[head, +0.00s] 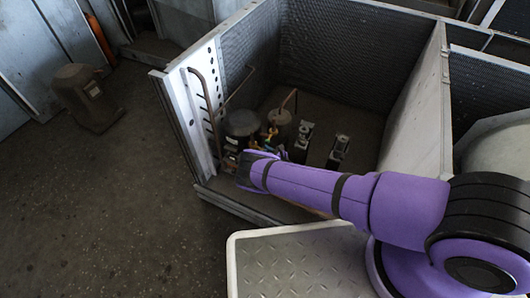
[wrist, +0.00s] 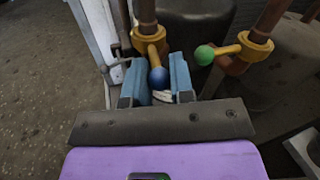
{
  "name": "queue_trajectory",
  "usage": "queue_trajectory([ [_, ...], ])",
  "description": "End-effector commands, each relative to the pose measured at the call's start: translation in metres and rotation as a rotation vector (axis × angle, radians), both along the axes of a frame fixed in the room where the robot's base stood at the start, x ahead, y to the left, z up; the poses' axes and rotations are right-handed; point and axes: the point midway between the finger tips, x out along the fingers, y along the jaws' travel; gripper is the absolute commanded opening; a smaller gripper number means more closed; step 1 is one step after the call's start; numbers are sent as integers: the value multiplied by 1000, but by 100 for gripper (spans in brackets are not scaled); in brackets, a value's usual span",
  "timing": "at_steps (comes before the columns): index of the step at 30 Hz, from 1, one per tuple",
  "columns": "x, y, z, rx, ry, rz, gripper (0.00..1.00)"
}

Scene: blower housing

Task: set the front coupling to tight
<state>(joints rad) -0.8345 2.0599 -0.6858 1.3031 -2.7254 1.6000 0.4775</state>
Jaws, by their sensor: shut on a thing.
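In the wrist view a yellow collar (wrist: 149,40) sits around a copper-brown pipe. Its short lever ends in a blue ball (wrist: 158,78) and points toward my gripper. My gripper (wrist: 157,76) has its two blue fingers on either side of this ball and is shut on it. A second yellow collar (wrist: 256,46) is on a pipe to the right. Its lever points left and ends in a green ball (wrist: 204,55), apart from my fingers. I cannot tell from any marking which coupling is the front one. In the head view my arm hides the fingertips and most of the couplings.
A metal-walled housing (head: 410,115) surrounds the pipes, with a perforated upright panel (head: 200,105) on its left. Dark tanks (head: 241,123) and two small black parts (head: 303,138) stand inside. A brown-grey object (head: 85,97) stands on open floor at left.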

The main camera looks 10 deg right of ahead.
Motion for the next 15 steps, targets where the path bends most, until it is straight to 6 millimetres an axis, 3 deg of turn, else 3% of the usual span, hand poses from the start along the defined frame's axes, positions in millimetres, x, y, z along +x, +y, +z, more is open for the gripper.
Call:
queue_trajectory([
  [10,0,1,-1,0,1,4,0],
  [11,-1,1,-1,0,1,3,27],
  [13,0,1,-1,0,1,3,43],
  [15,0,1,0,0,1,3,47],
])
